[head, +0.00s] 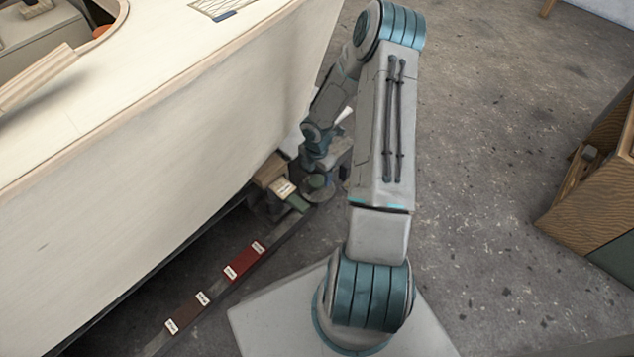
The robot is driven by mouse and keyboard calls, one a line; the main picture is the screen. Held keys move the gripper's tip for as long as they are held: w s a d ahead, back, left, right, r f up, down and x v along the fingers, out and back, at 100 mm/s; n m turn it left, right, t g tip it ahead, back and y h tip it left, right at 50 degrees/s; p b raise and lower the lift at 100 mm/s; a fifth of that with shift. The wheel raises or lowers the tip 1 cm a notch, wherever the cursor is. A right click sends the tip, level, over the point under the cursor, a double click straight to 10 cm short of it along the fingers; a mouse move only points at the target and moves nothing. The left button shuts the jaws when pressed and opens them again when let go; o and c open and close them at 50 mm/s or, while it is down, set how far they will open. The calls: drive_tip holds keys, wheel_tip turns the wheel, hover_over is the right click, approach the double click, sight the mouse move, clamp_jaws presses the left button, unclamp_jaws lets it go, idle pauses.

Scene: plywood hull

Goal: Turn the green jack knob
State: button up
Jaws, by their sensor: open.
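A small round knob (317,184) with a dull green top sits low beside the plywood hull, at the end of the row of labelled pieces. A green block (297,203) lies right next to it on the left, with a white label near it. My gripper (329,168) is at the end of my arm, which reaches down close above the knob. It is open. Its fingers are small and partly hidden behind my arm, so I cannot tell whether they touch the knob or stand around it.
The pale plywood hull (170,120) fills the left and overhangs the row. On the floor-level rail are a red block (243,261) and a brown block (187,314), both with white labels. A wooden cabinet (590,195) stands at the right. The grey floor between is clear.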

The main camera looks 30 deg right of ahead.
sight(317, 180)
drive_tip(key=shift+f+b, duration=0.5)
drive_tip(key=shift+f, duration=1.2)
drive_tip(key=c, duration=1)
